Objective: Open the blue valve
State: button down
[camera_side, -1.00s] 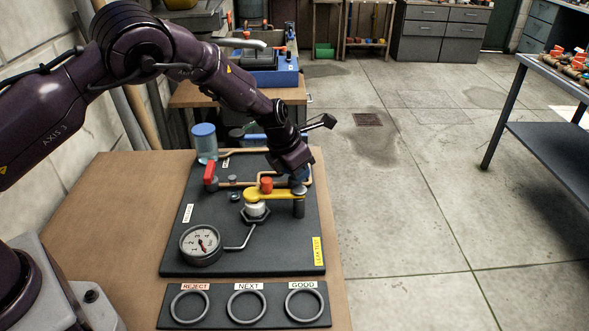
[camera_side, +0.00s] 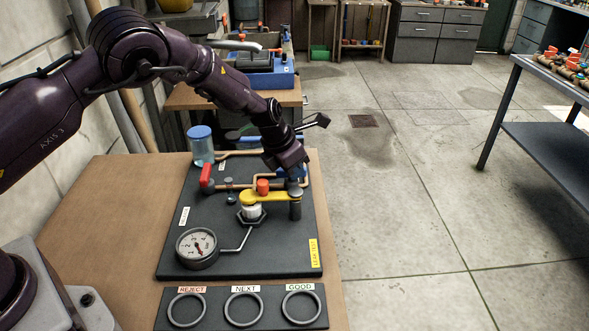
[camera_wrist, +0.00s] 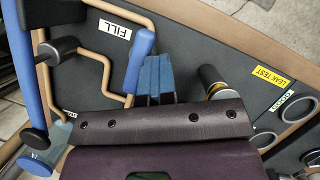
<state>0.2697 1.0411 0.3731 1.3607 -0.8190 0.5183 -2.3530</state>
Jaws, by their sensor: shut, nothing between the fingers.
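The blue valve handle (camera_wrist: 140,58) shows in the wrist view as a short bar beside the FILL label, just left of my fingers. In the side view it is mostly hidden by my gripper, so its exact angle is unclear there. My gripper (camera_side: 293,174) points down over the right side of the dark board (camera_side: 230,262), just above the grey post at the end of the yellow bar (camera_side: 268,197). In the wrist view its blue-grey fingers (camera_wrist: 155,75) are together and hold nothing. I cannot tell whether they touch the handle.
A red lever (camera_side: 206,177), blue-lidded jar (camera_side: 202,149), copper pipes and red knob (camera_side: 263,186) crowd the board. A pressure gauge (camera_side: 197,247) sits at its front left. A ring tray (camera_side: 265,319) lies in front. Open floor lies to the right.

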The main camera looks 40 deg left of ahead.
jog(key=shift+a, duration=0.55)
jog(key=shift+r, duration=0.15)
jog(key=d+v, duration=0.1)
jog(key=v, duration=1.1)
jog(key=shift+s+r, duration=0.15)
jog(key=shift+r, duration=0.15)
jog(key=s+r+m, duration=0.5)
jog(key=s+m, duration=0.5)
jog(key=m, duration=0.1)
jog(key=s+a+r+m+t, duration=0.1)
jog(key=s+r+m, duration=0.4)
jog(key=s+m, duration=0.6)
jog(key=s+a+r+m+y, duration=0.1)
jog(key=s+r+m, duration=0.4)
jog(key=s+m, duration=0.5)
jog(key=shift+s+r+m, duration=0.3)
jog(key=shift+m, duration=0.3)
